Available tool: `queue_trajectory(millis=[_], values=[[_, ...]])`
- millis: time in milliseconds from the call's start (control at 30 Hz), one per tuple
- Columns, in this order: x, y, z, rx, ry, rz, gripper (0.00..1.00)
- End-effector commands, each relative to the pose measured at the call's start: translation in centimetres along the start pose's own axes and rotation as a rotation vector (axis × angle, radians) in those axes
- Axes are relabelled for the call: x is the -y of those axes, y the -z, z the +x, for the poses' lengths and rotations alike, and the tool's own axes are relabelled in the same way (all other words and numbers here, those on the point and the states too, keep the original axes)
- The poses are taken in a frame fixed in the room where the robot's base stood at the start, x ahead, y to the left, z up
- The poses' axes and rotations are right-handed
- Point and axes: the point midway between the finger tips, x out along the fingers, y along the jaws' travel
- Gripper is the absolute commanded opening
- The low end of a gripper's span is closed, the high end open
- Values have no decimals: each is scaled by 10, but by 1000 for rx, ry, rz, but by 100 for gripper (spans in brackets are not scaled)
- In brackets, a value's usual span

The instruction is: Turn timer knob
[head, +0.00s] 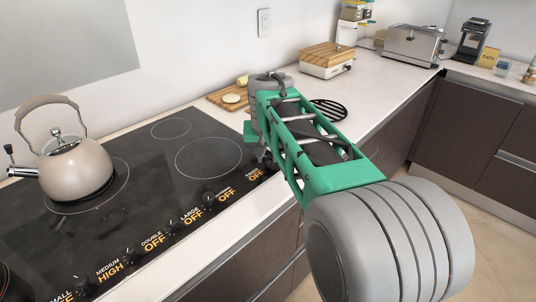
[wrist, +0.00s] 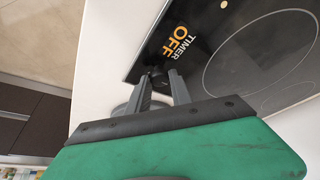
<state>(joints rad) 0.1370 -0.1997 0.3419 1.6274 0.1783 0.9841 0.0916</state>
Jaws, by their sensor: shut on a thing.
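The timer knob (wrist: 157,76) is a small dark knob at the cooktop's edge, beside the orange OFF readout and the TIMER label (wrist: 187,42). In the wrist view my gripper (wrist: 160,84) has its two grey fingers on either side of the knob, shut on it; the fingers partly hide it. In the head view my gripper (head: 266,158) reaches down to the cooktop's right front corner, at the right end of the row of knobs. The timer's OFF readout (head: 253,175) shows just left of the fingers there. The knob itself is mostly hidden in that view.
Other knobs line the front of the black cooktop (head: 130,195); the medium one reads HIGH (head: 111,272). A beige kettle (head: 75,170) stands on a left burner. A cutting board (head: 222,97) with food, a black trivet (head: 328,109) and a toaster (head: 411,45) are on the counter.

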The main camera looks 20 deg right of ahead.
Motion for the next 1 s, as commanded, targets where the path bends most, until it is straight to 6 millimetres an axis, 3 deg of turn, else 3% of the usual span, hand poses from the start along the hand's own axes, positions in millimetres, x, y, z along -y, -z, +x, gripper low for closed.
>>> queue_trajectory(millis=[467,1000], values=[[2,1,-1,0,-23,54,0],[5,2,-2,0,-154,371,0]])
